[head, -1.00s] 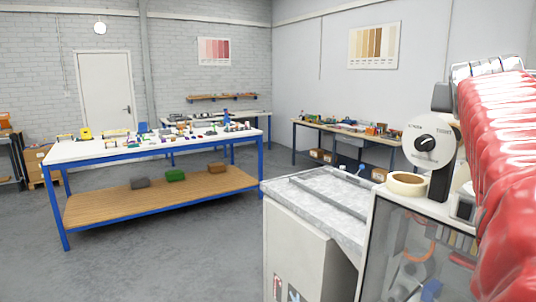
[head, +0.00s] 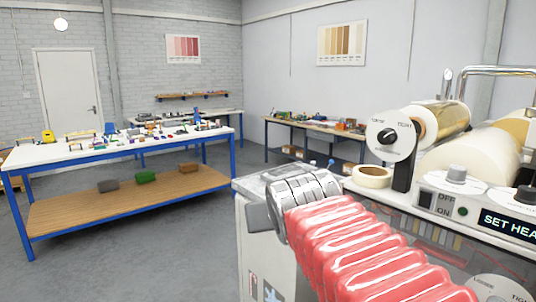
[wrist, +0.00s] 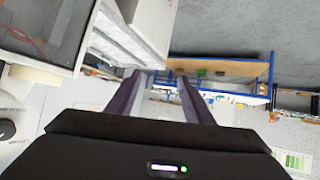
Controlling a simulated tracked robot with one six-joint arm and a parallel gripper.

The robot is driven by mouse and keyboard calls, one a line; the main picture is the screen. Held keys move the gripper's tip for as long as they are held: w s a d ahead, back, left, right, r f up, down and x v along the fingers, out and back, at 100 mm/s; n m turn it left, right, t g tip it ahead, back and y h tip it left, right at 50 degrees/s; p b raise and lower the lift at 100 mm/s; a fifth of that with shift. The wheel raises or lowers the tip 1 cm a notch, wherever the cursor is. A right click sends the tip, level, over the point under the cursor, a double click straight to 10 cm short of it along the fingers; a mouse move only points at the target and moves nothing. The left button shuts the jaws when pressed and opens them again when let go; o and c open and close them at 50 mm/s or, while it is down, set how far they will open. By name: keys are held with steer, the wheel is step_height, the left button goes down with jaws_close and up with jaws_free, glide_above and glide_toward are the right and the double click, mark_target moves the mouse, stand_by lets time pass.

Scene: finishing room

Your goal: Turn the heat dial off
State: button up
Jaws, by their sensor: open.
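The laminating machine's front panel (head: 440,188) is at the right of the head view. A grey knob (head: 456,173) stands on it, and a black knob (head: 526,194) is near the right edge above a display (head: 508,226) reading "SET HEA". I cannot tell which knob is the heat dial; its label is not readable. My gripper (wrist: 159,76) is open in the wrist view, with nothing between its fingers. In the head view my red-sleeved arm reaches left below the panel, with its wrist over the cabinet, away from the knobs.
An OFF/ON switch (head: 425,199) sits left of the grey knob. A white tension dial (head: 391,135) on a black post and a tape roll (head: 372,177) stand beside the rollers (head: 470,150). A blue-framed table (head: 110,150) stands left, with open grey floor in front.

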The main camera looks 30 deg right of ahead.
steer(key=s+a+f+n+g+y, duration=0.1)
steer(key=s+a+f+g+y, duration=0.1)
steer(key=s+a+f, duration=0.4)
steer(key=s+a+f+n+g+y, duration=0.2)
steer(key=s+a+f, duration=0.5)
steer(key=f, duration=0.5)
steer(key=shift+a+f+g+y, duration=0.15)
steer(key=shift+a+g+y, duration=0.2)
steer(key=shift+a, duration=0.45)
steer(key=shift+s, duration=0.1)
steer(key=shift+c, duration=0.6)
